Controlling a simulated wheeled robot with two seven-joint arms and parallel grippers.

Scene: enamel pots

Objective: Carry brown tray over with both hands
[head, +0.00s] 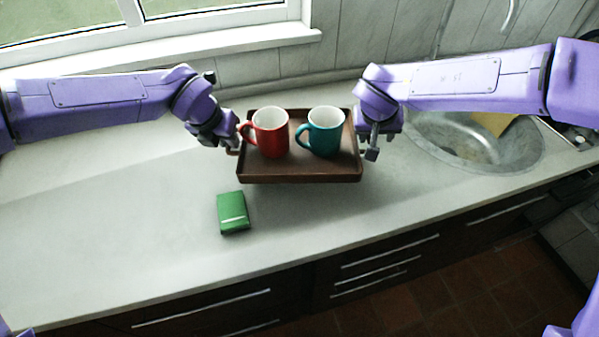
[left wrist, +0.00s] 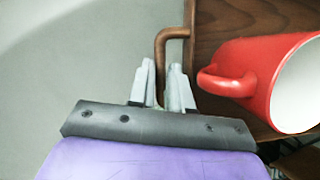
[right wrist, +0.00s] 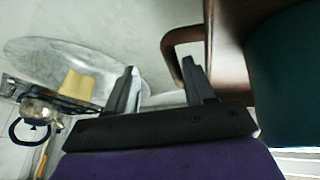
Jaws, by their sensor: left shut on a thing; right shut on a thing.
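The brown tray (head: 300,176) is held level between my two grippers, and its shadow on the counter suggests it is raised a little. A red mug (head: 270,134) stands upright on its left half and a teal mug (head: 324,134) on its right half. My left gripper (head: 234,146) is shut on the tray's left handle, which shows in the left wrist view (left wrist: 161,50) running between the fingers. My right gripper (head: 369,150) is shut at the tray's right handle, seen in the right wrist view (right wrist: 172,52); the exact contact there is dark and partly hidden.
A green box (head: 232,213) lies on the counter in front of the tray's left corner. A round metal sink (head: 425,145) with a yellow item (head: 494,122) is at the right. The counter (head: 110,215) is clear at the left. Its front edge has drawers below.

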